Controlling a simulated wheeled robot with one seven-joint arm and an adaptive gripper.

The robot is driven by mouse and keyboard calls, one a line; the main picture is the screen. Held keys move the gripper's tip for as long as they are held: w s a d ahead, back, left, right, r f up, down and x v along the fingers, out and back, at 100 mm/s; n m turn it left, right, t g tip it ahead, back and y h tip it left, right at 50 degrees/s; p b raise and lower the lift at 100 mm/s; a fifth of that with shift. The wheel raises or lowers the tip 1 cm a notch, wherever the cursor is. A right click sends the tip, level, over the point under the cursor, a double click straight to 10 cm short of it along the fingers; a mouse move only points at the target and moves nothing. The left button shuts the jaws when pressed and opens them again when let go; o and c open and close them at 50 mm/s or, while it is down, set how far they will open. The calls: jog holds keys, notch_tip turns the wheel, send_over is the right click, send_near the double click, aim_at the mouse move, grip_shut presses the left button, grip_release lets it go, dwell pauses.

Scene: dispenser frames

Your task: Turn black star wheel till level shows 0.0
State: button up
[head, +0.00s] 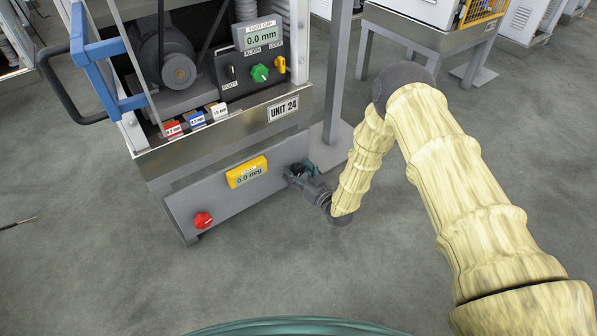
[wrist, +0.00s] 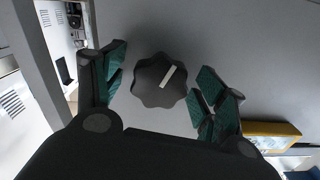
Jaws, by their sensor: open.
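The black star wheel (wrist: 150,88) is a lobed knob with a white pointer mark tilted to the upper right, on the grey panel (wrist: 250,55). My gripper (wrist: 163,86) is open, with its green-padded fingers on either side of the wheel and a small gap showing on each side. In the head view my gripper (head: 303,173) is at the right end of the low front panel and hides the wheel. The yellow level (head: 247,172) on that panel reads 0.0 deg.
A red knob (head: 203,220) sits at the panel's left end. Above are a control box (head: 262,62) reading 0.0 mm with a green knob, and several labelled tabs. A grey post (head: 336,90) stands close to the right of the unit. Open floor lies in front.

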jog(key=v, duration=1.2)
dwell(0.3)
jog(key=s+d+f+m+g+h+p, duration=0.2)
jog(key=s+d+g+h+p, duration=0.25)
jog(key=s, duration=0.65)
jog(key=s+d+f+m+g+h+p, duration=0.15)
jog(key=s+d+g+h+p, duration=0.35)
jog(key=s, duration=0.6)
jog(key=s+d+r+m+g+h+p, duration=0.1)
jog(key=s+d+r+g+p, duration=0.2)
jog(key=s, duration=0.7)
jog(key=s+d+r+m+g, duration=0.1)
jog(key=s+d+r+g, duration=0.3)
jog(key=s, duration=0.7)
notch_tip(320, 180, up, 38)
jog(key=w+t+p, duration=0.1)
jog(key=t+p, duration=0.1)
jog(key=p, duration=3.5)
jog(key=shift+a+f, duration=0.2)
jog(key=shift+a, duration=0.15)
